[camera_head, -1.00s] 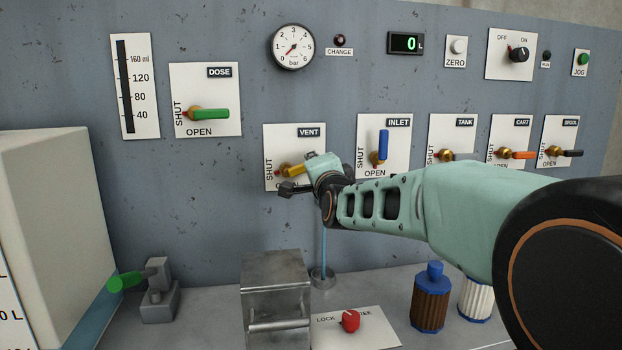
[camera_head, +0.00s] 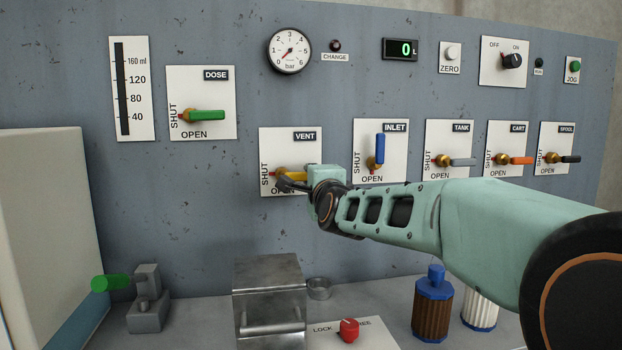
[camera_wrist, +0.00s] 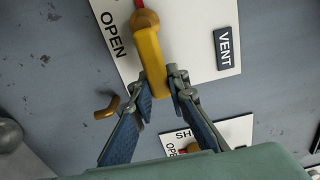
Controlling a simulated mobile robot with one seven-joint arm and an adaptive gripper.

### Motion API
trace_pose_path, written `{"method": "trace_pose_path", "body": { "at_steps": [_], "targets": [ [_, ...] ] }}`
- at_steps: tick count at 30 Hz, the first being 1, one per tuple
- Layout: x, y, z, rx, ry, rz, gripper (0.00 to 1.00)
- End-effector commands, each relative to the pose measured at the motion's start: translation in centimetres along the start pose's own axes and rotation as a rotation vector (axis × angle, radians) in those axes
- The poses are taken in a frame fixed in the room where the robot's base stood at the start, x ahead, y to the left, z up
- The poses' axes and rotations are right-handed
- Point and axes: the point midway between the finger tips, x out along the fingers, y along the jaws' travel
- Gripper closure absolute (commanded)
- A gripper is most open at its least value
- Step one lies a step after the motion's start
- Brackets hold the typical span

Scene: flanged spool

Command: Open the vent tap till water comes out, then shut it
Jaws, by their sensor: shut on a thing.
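The vent tap has a yellow handle (camera_head: 292,175) on a white plate (camera_head: 306,151) marked VENT, SHUT at the left and OPEN below. The handle lies about level, pointing right, with its red pointer toward SHUT. The yellow handle also shows in the wrist view (camera_wrist: 151,62). My gripper (camera_wrist: 160,92) is shut on the handle's outer end, one finger on each side. In the head view my gripper (camera_head: 290,182) hides part of the handle. No water shows below the tap.
The gauge (camera_head: 289,50) needle sits low and the counter (camera_head: 405,49) reads 0. The blue inlet handle (camera_head: 379,148) stands up, right of the vent. A metal block (camera_head: 268,272), a red lock knob (camera_head: 348,328) and a brown bottle (camera_head: 432,308) stand below my arm.

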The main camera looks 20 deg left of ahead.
Motion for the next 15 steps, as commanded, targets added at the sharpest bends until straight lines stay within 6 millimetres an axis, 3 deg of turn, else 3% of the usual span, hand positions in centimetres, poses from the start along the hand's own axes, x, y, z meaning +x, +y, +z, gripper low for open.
{"method": "trace_pose_path", "body": {
  "at_steps": [4,5,9,15],
  "targets": [
    [0.00,0.16,0.14,0.006,-0.002,0.003,1.00],
    [0.00,0.16,0.14,0.006,-0.002,0.003,0.82],
    [0.00,0.14,0.11,0.004,-0.001,0.002,0.67],
    [0.00,0.08,0.06,0.003,-0.001,0.001,0.67]
  ]
}}
